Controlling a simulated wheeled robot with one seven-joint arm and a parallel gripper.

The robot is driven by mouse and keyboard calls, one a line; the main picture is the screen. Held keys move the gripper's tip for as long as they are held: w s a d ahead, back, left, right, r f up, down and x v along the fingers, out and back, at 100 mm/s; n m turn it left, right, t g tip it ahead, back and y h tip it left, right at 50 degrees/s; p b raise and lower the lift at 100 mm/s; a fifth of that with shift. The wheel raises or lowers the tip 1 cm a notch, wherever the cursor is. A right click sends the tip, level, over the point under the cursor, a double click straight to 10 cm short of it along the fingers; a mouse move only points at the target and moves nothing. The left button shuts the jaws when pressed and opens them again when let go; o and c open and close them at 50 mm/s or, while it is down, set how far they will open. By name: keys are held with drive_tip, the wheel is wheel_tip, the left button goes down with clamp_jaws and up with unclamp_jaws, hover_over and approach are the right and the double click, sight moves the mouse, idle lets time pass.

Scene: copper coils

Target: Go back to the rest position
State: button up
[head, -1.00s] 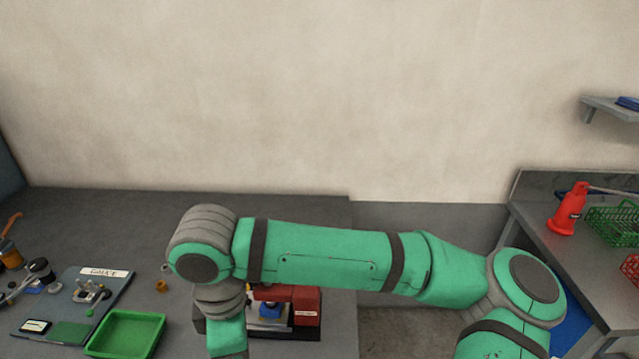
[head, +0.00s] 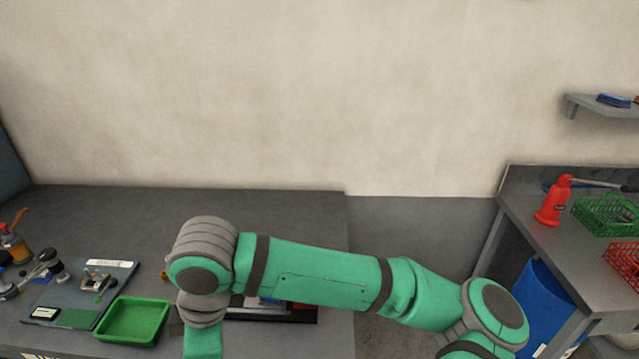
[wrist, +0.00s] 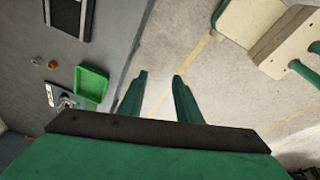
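My gripper (wrist: 160,95) shows in the wrist view with its two green fingers apart and nothing between them. It hangs over bare floor, beside the edge of the grey bench. In the head view my green arm crosses the lower middle, and the gripper itself is out of frame below.
The grey bench (head: 110,215) holds a green tray (head: 133,320), a gauge mat (head: 75,310) and a dark-based device (head: 270,313) partly behind my arm. At right, another bench (head: 590,270) holds a red bottle (head: 553,200), a green basket (head: 605,215) and a red basket (head: 625,258). A blue bin (head: 540,300) stands below.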

drive_tip(key=a+r+m+y, duration=0.1)
drive_tip(key=a+r+y, duration=0.25)
drive_tip(key=a, duration=0.35)
drive_tip(key=a+r+m+y, duration=0.1)
drive_tip(key=a+r+y, duration=0.1)
drive_tip(key=a+y, duration=0.4)
drive_tip(key=w+a+r+m+t+y, duration=0.1)
drive_tip(key=w+r+m+t+y, duration=0.4)
drive_tip(key=w+m+t+y, duration=0.1)
drive_tip(key=w+d+f+m+t+h, duration=0.4)
drive_tip(key=d+f+m+t, duration=0.35)
drive_tip(key=m+t, duration=0.25)
drive_tip(key=s+d+f+m+t+h, duration=0.2)
drive_tip(key=s+d+f+m+h, duration=0.2)
drive_tip(key=d+f+m+h, duration=0.5)
drive_tip(key=s+d+f+n+g+h, duration=0.15)
drive_tip(key=s+d+f+h, duration=0.25)
drive_tip(key=s+d+f, duration=0.65)
drive_tip(key=s+d+f+n, duration=0.2)
drive_tip(key=s+d, duration=0.1)
drive_tip(key=s, duration=0.5)
drive_tip(key=s+d+f+n+g+h, duration=0.1)
drive_tip(key=s+d+f+n, duration=0.1)
drive_tip(key=s, duration=0.6)
drive_tip(key=shift+s+d+f, duration=0.2)
drive_tip(key=shift+d+f, duration=0.4)
drive_tip(key=shift+d, duration=0.05)
